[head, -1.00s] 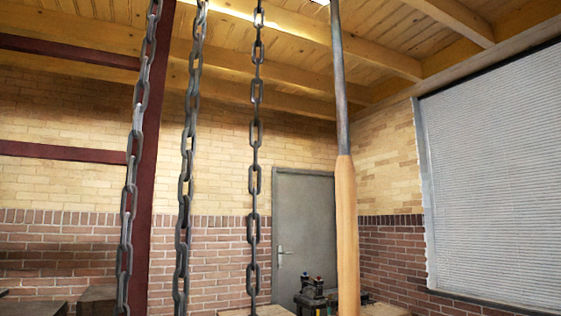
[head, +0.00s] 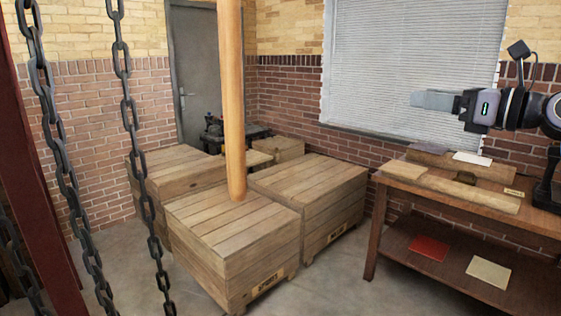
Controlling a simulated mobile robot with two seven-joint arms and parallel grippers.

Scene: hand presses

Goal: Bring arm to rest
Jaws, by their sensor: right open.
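My right gripper (head: 436,101) is at the upper right in the head view, reaching in from the right edge and pointing left. Its jaws are open and I see nothing between them. It is raised above the wooden workbench (head: 375,205), in front of the window blind. It appears clear of the bench top. My left gripper is not in view.
Hanging chains (head: 135,150) and a dark red post (head: 40,190) stand close on the left. A thick wooden pole (head: 232,100) comes down before several wooden crates (head: 215,225). A grey door (head: 193,75) is behind. Bare floor (head: 335,275) lies between crates and bench.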

